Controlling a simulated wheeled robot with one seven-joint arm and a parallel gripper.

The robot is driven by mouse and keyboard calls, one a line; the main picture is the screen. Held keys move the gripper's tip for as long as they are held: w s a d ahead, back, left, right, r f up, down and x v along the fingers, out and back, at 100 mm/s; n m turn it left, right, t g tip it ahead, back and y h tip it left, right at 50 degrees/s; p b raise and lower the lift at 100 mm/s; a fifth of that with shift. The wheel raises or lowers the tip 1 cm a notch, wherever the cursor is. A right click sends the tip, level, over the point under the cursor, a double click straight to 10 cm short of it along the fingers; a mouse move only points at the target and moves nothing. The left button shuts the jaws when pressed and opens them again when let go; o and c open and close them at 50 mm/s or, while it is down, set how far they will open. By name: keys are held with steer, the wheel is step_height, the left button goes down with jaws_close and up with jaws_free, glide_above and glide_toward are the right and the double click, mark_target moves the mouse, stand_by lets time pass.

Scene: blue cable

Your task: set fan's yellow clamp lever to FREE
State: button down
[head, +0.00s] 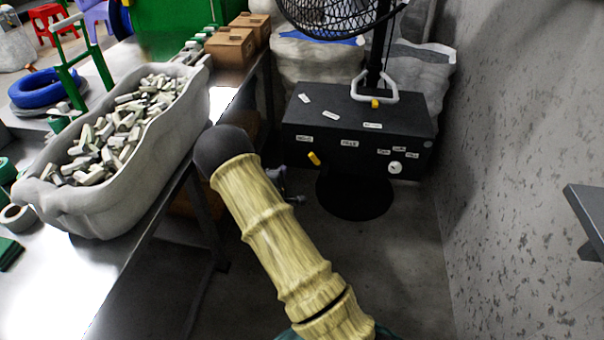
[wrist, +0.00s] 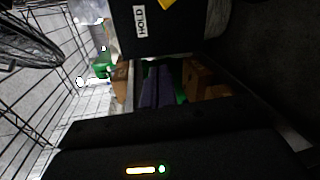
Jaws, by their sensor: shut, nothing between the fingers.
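The fan (head: 345,12) stands at the back on a black box (head: 335,112). A small yellow lever (head: 314,158) sits low on the box's front face, tilted, its upper end toward the HOLD label (head: 305,138). The FREE label (head: 349,143) is to its right. In the wrist view, a bit of the yellow lever (wrist: 167,3) shows at the top edge beside HOLD (wrist: 139,20). My gripper (head: 283,184) is partly hidden behind my arm, below and left of the lever and apart from it.
A metal table (head: 120,255) on the left carries a grey bin (head: 75,205) of small blocks. Cardboard boxes (head: 230,47) stand at its far end. A speckled wall (head: 500,150) is on the right, with a dark ledge (head: 590,210). Floor before the box is open.

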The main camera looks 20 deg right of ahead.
mark_target(318, 161)
steer(key=f+n+b, duration=0.1)
steer(key=f, duration=0.1)
steer(key=f+t+h+b, duration=0.1)
steer(key=f, duration=0.1)
steer(key=f+n+b, duration=0.1)
steer(key=f, duration=0.1)
steer(key=shift+w+d+n+h, duration=0.1)
steer(key=shift+d+n+h, duration=0.2)
steer(key=shift+h, duration=0.1)
steer(key=shift+b, duration=0.3)
steer(key=w+d+r+b, duration=0.2)
steer(key=w+d+b, duration=0.3)
steer(key=d, duration=0.4)
steer(key=shift+w+d, duration=0.15)
steer(key=shift+w, duration=0.65)
